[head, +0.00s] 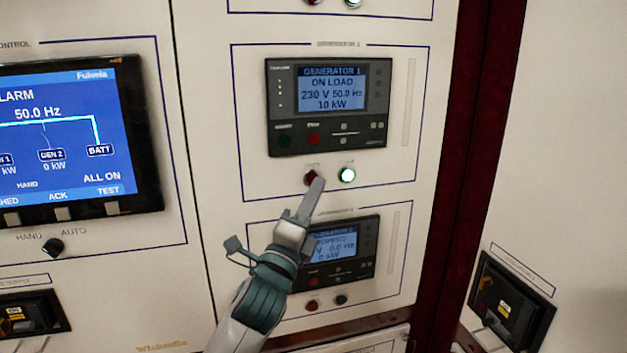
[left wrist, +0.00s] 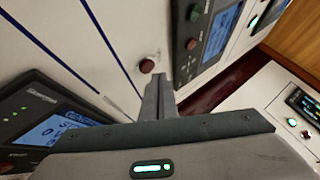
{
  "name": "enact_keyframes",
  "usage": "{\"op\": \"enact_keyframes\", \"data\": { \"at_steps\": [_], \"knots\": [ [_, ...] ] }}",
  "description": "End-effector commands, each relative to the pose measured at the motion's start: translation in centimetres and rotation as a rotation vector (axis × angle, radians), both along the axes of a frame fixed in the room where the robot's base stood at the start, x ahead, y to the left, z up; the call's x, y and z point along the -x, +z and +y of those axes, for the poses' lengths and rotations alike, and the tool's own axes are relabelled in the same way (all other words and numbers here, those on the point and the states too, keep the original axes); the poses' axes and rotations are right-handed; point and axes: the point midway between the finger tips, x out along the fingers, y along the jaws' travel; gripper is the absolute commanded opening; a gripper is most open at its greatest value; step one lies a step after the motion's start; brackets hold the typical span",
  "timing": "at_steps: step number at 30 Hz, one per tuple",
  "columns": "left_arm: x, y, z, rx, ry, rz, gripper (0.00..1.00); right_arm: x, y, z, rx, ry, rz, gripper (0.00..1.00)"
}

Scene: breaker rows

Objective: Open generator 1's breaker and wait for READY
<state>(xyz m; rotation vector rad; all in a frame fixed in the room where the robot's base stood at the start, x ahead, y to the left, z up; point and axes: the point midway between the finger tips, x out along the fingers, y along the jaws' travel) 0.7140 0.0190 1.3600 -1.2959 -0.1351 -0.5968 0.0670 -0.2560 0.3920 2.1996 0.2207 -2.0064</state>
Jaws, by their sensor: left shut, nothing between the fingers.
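The generator 1 panel (head: 330,105) reads "GENERATOR 1, ON LOAD, 230 V 50.0 Hz, 10 kW" in the head view. Below it are a dark red button (head: 311,177) and a lit white-green button (head: 347,175). My left gripper (head: 317,184) is shut and empty, its fingertips at the lower right edge of the red button, partly covering it. In the left wrist view a red button (left wrist: 147,66) shows just beyond the shut fingertips (left wrist: 158,80). I cannot tell whether they touch it. My right gripper is not in view.
The generator 2 panel (head: 346,246) is below, partly hidden by my left gripper. A large blue alarm screen (head: 65,125) is at left, above a HAND/AUTO knob (head: 53,247). A dark red post (head: 462,170) stands right of the panels. A black switch unit (head: 510,300) is at lower right.

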Motion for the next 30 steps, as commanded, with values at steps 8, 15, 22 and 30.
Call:
{"op": "enact_keyframes", "data": {
  "at_steps": [8,15,22,30],
  "knots": [
    [-0.01,0.01,0.01,0.0,0.0,0.0,0.0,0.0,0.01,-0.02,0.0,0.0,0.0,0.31],
    [-0.52,0.06,0.18,0.0,0.0,0.001,0.0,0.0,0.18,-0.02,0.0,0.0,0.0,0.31],
    [-0.81,0.04,0.26,-0.001,0.0,0.0,0.0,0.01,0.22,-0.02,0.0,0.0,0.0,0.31],
    [-0.81,0.03,0.27,0.0,0.0,0.0,0.0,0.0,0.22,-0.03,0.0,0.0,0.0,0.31]
  ]
}}
